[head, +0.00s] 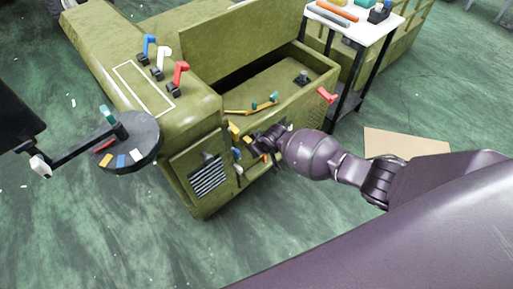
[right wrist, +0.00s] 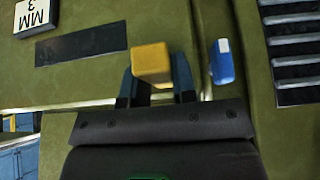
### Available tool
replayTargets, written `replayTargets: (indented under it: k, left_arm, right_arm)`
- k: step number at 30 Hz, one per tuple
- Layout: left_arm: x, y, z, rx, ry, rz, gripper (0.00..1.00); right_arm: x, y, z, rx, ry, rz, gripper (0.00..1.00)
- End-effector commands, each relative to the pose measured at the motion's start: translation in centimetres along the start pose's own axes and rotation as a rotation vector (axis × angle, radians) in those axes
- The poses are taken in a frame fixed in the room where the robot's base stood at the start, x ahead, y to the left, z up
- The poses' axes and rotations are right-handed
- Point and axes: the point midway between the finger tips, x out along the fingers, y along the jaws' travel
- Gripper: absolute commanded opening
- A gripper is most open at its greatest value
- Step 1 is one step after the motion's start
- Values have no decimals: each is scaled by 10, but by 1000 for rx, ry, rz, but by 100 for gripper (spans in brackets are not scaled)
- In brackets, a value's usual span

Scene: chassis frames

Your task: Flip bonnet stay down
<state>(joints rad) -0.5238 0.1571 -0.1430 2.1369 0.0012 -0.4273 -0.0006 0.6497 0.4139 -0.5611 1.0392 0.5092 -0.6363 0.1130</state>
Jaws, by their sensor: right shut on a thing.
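My right gripper (head: 254,143) is at the front face of the olive-green chassis (head: 190,120). In the right wrist view, its dark fingers (right wrist: 155,88) are on either side of a yellow block (right wrist: 151,62) and shut on it. In the head view the hand hides most of the grip. I cannot tell whether this block is the bonnet stay. A yellow rod with teal pieces (head: 252,110) lies low in the open bay. My left gripper is not in view.
A blue tab (right wrist: 222,62) is beside the yellow block, with a louvred grille (head: 208,178) beyond it. Blue, white and red levers (head: 181,72) stand on the chassis top. A red handle (head: 326,95) juts from the side. A white-topped cart (head: 350,28) is behind.

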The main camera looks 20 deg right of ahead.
Motion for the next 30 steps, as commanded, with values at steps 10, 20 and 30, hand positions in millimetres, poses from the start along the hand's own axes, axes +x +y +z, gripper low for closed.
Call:
replayTargets:
  k: [10, 20, 30]
  left_arm:
    - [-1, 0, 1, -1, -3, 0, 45]
    - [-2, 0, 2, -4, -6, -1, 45]
    - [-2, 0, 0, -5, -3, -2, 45]
  right_arm:
    - [-1, 0, 0, 1, -23, 0, 0]
    - [-1, 0, -1, 0, -21, 0, 47]
    - [-3, 0, -2, 0, -19, 0, 51]
